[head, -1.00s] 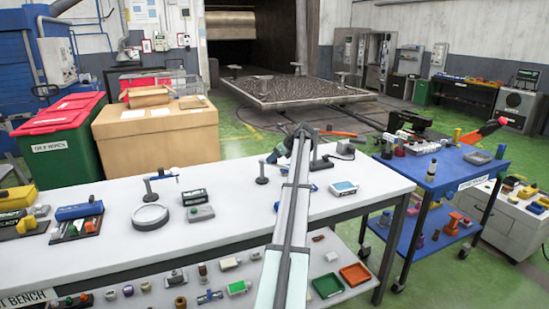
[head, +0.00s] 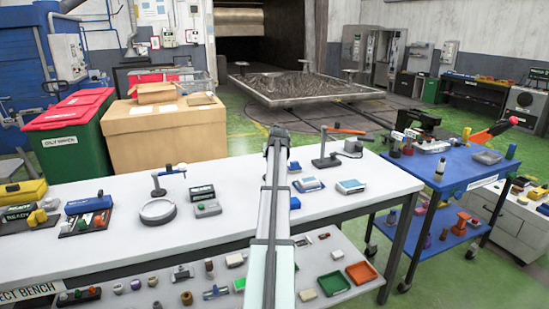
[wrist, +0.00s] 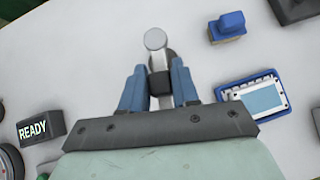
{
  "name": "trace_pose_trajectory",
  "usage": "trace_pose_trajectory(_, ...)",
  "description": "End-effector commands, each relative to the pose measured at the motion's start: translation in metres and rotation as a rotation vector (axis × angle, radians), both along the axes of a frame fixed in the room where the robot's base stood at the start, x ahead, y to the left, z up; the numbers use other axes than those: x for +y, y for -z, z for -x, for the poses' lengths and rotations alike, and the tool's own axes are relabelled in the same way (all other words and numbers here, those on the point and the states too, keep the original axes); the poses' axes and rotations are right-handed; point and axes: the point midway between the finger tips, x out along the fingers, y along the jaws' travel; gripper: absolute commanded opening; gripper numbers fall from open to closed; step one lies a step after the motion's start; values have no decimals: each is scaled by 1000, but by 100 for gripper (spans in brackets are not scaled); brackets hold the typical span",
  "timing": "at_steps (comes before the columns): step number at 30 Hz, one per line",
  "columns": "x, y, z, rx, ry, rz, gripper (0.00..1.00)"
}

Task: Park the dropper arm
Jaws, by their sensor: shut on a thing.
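My gripper (wrist: 159,88) is shut on a small dark block (wrist: 160,82) in the wrist view, with a blue finger on each side. A light bar (wrist: 165,102) runs by the block and a round pale disc (wrist: 155,39) stands just beyond it. These look like parts of the dropper arm, but I cannot tell for sure. A dark round shape (wrist: 172,58) shows partly beneath. In the head view my own arm hides the held part and the fingertips. A stand with an orange-tipped arm (head: 347,131) is to the right, apart from my gripper.
A READY box (wrist: 40,127) lies to the left and a blue-framed tray (wrist: 253,90) to the right. A blue block (wrist: 228,27) is at the upper right. A round dish stand (head: 158,211) is on the white bench (head: 330,205). A blue cart (head: 455,175) stands at the right.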

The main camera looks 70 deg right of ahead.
Motion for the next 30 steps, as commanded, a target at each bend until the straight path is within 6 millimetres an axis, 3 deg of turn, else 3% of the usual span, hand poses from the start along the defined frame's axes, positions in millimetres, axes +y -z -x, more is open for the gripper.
trace_pose_trajectory(22,2,-1,-5,0,86,0,0)
trace_pose_trajectory(23,2,-1,-5,0,86,0,32)
trace_pose_trajectory(30,2,0,-5,1,86,0,52)
